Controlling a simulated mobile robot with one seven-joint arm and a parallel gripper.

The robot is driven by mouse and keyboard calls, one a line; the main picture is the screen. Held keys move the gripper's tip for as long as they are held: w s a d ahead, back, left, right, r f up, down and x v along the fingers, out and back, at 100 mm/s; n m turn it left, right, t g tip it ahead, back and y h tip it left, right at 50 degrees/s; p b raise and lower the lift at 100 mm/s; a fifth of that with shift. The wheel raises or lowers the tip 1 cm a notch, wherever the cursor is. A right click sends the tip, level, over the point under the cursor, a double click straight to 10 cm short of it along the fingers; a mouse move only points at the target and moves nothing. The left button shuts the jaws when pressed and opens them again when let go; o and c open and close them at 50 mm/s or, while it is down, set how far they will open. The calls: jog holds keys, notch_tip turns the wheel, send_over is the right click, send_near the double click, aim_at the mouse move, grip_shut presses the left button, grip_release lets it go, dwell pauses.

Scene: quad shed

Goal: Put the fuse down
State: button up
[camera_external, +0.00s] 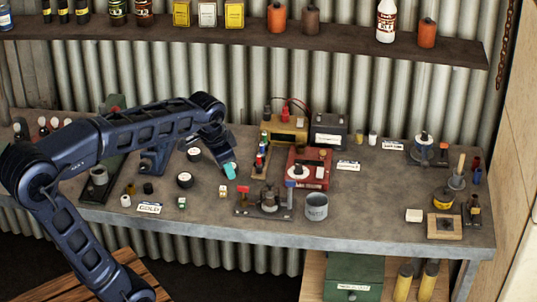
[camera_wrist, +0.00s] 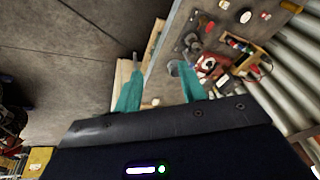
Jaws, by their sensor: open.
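My gripper (camera_external: 230,170) hangs over the workbench (camera_external: 370,205), left of the red device, with its teal fingers low near the bench top. In the wrist view my gripper (camera_wrist: 160,88) shows its two teal fingers spread apart, with nothing clearly held between them. A small cream block (camera_external: 223,191) stands on the bench just below the fingers in the outside view. I cannot tell whether it is the fuse. No other piece can be surely named as the fuse; the small parts are too tiny to tell.
A red device (camera_external: 308,168), a grey metal cup (camera_external: 316,207) and a base with a red-topped post (camera_external: 264,203) stand right of my gripper. A shelf (camera_external: 240,39) with bottles runs above.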

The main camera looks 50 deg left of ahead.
jog(key=s+d+f+n, duration=0.1)
jog(key=s+d+f, duration=0.1)
jog(key=s, duration=0.5)
jog(key=s+d+f+n+t, duration=0.1)
jog(key=s+d+f, duration=0.2)
jog(key=s, duration=0.4)
jog(key=shift+d+h, duration=0.4)
jog(key=shift+d, duration=0.25)
jog(key=shift+s, duration=0.1)
dwell(0.5)
jog(key=shift+o, duration=0.7)
